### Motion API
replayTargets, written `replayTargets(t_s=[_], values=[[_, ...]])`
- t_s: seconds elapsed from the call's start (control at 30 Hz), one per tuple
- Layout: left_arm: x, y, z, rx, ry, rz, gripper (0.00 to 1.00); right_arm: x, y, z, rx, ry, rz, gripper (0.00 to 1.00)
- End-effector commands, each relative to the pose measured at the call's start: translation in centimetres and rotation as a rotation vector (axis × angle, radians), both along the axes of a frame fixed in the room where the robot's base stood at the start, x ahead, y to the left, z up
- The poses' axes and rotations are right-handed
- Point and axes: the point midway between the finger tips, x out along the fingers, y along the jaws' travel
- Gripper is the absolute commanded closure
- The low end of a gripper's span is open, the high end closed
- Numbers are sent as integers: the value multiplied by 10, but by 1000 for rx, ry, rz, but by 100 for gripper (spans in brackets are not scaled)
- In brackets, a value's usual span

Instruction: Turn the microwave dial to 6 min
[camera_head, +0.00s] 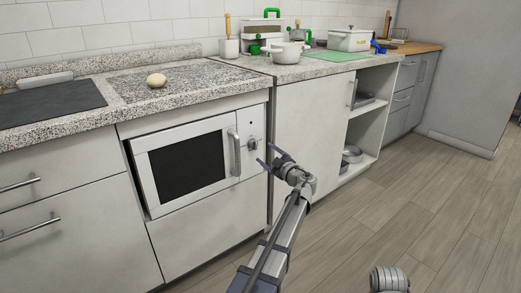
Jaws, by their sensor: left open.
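The white microwave (217,121) with a dark window is built into the cabinet under the counter, its door closed. A vertical handle stands at the door's right side. The small round dial (253,143) is on the narrow panel right of the handle; its markings are too small to read. My left gripper (265,154) is open and empty, its two fingers pointing toward the panel, just right of and slightly below the dial. It looks apart from the dial, though the exact gap is hard to tell. My right gripper is not in view; a grey rounded part at the bottom right seems to be mine.
A white pot (285,53), a green board (337,56) and a lidded white container (349,40) stand farther right. Open shelves (372,124) are right of the cabinet door. The wooden floor (400,200) is clear.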

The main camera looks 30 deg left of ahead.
Motion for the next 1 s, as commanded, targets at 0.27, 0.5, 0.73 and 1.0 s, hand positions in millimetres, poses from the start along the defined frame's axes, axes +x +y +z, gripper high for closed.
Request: replayTargets(t_s=[0.27,0.5,0.73,1.0], values=[[16,29,0,0,1,2,23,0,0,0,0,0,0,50],[33,59,0,-1,2,1,23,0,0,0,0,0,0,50],[35,66,0,-1,2,0,23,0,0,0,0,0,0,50],[34,66,0,-1,2,0,41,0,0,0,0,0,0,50]])
